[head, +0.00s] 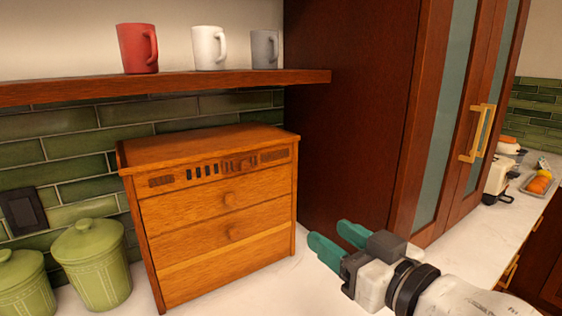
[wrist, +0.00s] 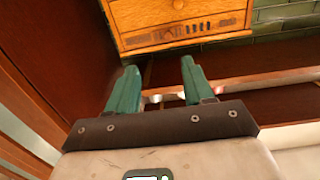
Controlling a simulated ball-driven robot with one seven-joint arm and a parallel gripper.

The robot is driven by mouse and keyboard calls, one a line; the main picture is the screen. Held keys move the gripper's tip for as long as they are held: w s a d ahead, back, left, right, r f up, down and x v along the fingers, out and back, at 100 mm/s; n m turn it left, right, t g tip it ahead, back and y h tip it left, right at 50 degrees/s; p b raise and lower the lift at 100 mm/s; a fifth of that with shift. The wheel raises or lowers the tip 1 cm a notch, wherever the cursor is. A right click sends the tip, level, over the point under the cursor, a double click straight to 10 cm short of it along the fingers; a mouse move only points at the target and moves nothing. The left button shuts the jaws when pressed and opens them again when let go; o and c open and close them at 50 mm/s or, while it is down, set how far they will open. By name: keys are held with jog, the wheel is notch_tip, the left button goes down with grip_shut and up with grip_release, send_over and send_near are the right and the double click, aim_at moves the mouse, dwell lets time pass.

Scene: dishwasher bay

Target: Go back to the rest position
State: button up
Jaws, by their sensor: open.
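My gripper (head: 331,241) is at the lower right of the head view, above the white counter and in front of the right side of the wooden drawer box. Its two green fingers are apart with nothing between them. In the wrist view my gripper (wrist: 158,80) also shows open and empty, with the wooden drawer box (wrist: 180,20) beyond the fingertips at the top. In the head view the wooden drawer box (head: 218,200) stands on the counter with its drawers closed.
A shelf (head: 180,84) above holds a red mug (head: 138,48), a white mug (head: 208,48) and a grey mug (head: 264,49). Green canisters (head: 93,265) stand at left. A tall dark cabinet (head: 350,110) rises behind my gripper. A toaster (head: 497,178) and a tray (head: 540,186) are at far right.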

jog(key=s+d+f+m+g+h, duration=0.2)
jog(key=s+d+f, duration=0.15)
jog(key=f, duration=0.45)
jog(key=s+d+f+m+g+h, duration=0.1)
jog(key=s+d+f+g+h, duration=0.2)
jog(key=f, duration=0.6)
jog(key=s+d+f+m+g+h, duration=0.1)
jog(key=s+d+f+m+h, duration=0.15)
jog(key=d+f, duration=0.4)
jog(key=s+d+f+g+h, duration=0.1)
jog(key=s+d+f+g, duration=0.2)
jog(key=s+f, duration=0.6)
jog(key=s+d+f+m+g+h, duration=0.1)
jog(key=s+d+f+g, duration=0.2)
jog(key=s+f, duration=0.5)
jog(key=s+g, duration=0.1)
jog(key=s, duration=0.4)
jog(key=shift+s+d+f+g, duration=0.15)
jog(key=shift+f+g, duration=0.2)
jog(key=shift+g, duration=0.05)
jog(key=shift+c, duration=0.9)
